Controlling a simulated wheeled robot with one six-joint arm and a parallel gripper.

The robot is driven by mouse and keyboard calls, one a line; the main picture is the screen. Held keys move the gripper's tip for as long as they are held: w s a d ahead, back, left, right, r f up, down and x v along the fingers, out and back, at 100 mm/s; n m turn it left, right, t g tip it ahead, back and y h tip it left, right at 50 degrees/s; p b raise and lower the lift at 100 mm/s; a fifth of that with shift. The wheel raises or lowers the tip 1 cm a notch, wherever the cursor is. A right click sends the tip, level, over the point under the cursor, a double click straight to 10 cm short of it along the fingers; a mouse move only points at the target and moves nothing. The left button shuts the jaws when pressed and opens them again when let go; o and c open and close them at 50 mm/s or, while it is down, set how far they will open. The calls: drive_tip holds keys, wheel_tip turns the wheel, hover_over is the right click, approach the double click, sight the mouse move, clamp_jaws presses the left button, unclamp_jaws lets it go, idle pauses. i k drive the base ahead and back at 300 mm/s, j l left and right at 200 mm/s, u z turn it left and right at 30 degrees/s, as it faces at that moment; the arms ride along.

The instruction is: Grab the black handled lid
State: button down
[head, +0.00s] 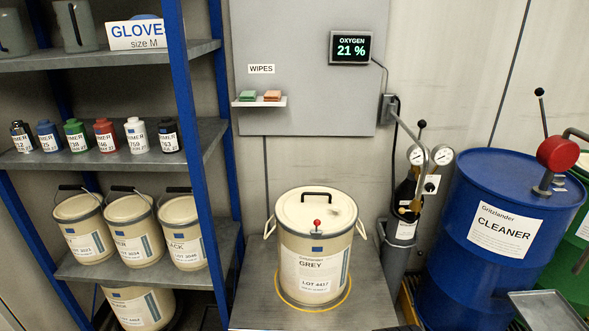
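A round cream lid (298,210) with a black handle (317,195) closes the large cream drum labelled GREY (313,265) in the head view. A dark smudge marks the lid's right side. A small red knob (317,223) shows at the lid's front edge. The drum stands upright on a grey bench, inside a yellow ring, with light loop handles at both sides. My gripper is not in view.
A blue-framed shelf (150,271) with buckets and small bottles (105,135) stands at left. A gas cylinder with gauges (401,230) stands right of the bench (252,300). A blue CLEANER drum (470,270) with a red pump (557,153) stands further right.

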sight(296, 211)
drive_tip(key=i+l, duration=0.35)
drive_tip(key=i+l+z, duration=0.15)
drive_tip(key=i+l, duration=0.2)
drive_tip(key=i, duration=0.15)
